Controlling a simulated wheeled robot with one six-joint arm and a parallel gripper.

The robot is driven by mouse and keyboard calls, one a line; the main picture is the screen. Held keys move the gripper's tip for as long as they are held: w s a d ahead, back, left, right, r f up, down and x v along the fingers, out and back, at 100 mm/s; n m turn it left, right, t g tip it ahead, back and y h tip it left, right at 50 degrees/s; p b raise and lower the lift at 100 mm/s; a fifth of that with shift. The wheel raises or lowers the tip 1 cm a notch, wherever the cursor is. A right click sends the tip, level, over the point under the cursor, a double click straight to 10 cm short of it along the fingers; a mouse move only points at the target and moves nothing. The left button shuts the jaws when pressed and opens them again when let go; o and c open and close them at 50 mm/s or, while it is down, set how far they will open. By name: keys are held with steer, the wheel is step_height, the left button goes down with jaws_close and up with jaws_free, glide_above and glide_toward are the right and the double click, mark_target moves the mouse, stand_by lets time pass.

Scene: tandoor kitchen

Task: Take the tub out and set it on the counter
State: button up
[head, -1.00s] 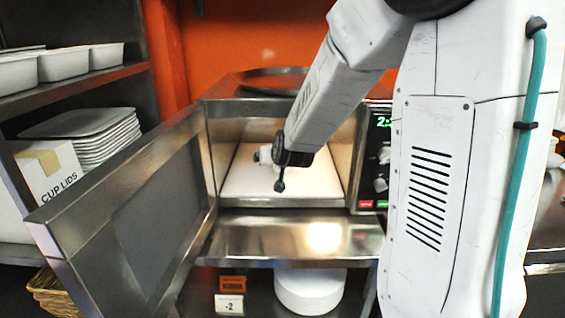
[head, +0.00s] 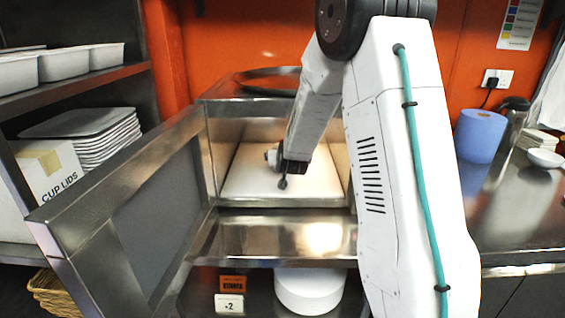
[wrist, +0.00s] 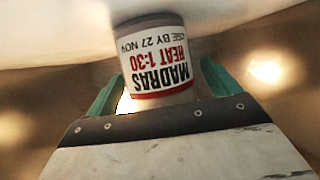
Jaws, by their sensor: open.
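The tub (wrist: 155,65) is white with a label reading MADRAS HEAT 1:30 and a use-by date, upside down in the wrist view. It is inside the open microwave (head: 232,180). My gripper (wrist: 162,88) is open, with one green finger on each side of the tub. I cannot tell whether either finger touches it. In the head view my arm reaches into the cavity, and my gripper's end (head: 287,165) shows there. My arm hides most or all of the tub in that view.
The microwave door (head: 135,215) stands open at the left. A steel shelf (head: 260,238) runs in front below the cavity.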

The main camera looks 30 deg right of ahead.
steer(key=c, duration=1.2)
steer(key=shift+r, duration=0.1)
steer(key=shift+c, duration=0.2)
